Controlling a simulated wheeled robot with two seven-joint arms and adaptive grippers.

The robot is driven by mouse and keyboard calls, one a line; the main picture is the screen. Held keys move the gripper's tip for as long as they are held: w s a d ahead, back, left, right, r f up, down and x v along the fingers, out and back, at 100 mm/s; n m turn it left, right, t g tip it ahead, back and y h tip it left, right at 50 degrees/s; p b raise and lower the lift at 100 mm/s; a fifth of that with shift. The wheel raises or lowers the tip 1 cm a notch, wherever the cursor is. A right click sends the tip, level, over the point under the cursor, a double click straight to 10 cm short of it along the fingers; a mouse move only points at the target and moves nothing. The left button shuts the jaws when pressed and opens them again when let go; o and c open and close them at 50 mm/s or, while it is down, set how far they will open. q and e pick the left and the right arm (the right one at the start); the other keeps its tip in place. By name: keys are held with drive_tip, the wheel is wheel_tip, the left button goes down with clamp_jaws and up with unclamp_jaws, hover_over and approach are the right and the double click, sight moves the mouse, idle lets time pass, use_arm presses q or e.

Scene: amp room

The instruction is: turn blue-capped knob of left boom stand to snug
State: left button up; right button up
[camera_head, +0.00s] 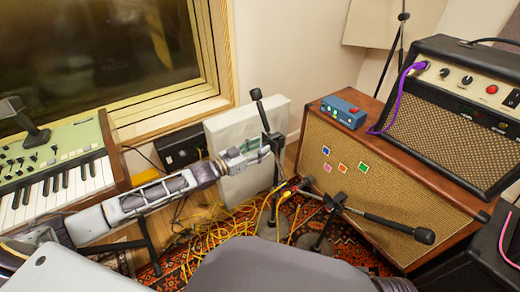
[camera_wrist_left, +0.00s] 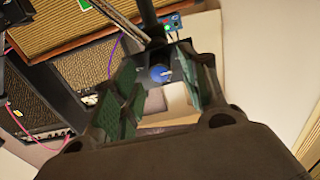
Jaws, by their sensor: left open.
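The left boom stand (camera_head: 266,118) stands in the middle of the head view, its microphone tilted up at the top. My left gripper (camera_head: 258,152) reaches in from the left to the stand's joint, below the microphone. In the left wrist view the blue-capped knob (camera_wrist_left: 160,74) faces the camera, between the open green-padded fingers of my left gripper (camera_wrist_left: 164,88). A gap seems to show on both sides of the knob; I cannot tell whether a pad touches it. In the head view I cannot make out the blue cap. My right gripper is not in view.
A second boom stand (camera_head: 338,204) points its microphone right, close by. A brown speaker cabinet (camera_head: 385,185) carries a blue box (camera_head: 343,112) and an amplifier (camera_head: 455,115). Yellow cables (camera_head: 225,228) tangle on the floor. A keyboard (camera_head: 60,185) stands left, below the window.

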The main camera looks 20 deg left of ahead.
use_arm(q)
drive_tip(key=shift+w+d, duration=0.2)
drive_tip(key=shift+w, duration=0.05)
clamp_jaws()
idle(0.4)
